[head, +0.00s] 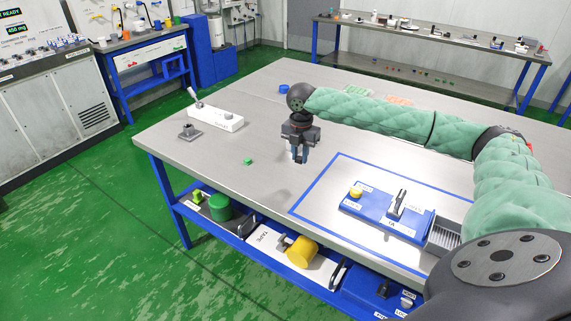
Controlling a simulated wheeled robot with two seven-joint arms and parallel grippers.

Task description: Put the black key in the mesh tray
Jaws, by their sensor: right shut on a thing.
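My right gripper (299,157) points down just above the middle of the grey table. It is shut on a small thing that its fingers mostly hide. This seems to be the black key, as I make out no loose key on the table, but its shape is not clear. The mesh tray (443,237), a grey ribbed tray, sits at the right end of the blue fixture, partly behind my right arm. The gripper is well to the left of the tray. My left gripper is not in view.
A blue-taped rectangle (317,187) surrounds the blue fixture (378,212), which has a yellow knob (356,191) and an upright plate (398,203). A green cube (248,161) and a white box with a lever (216,117) stand on the left. Table between gripper and fixture is clear.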

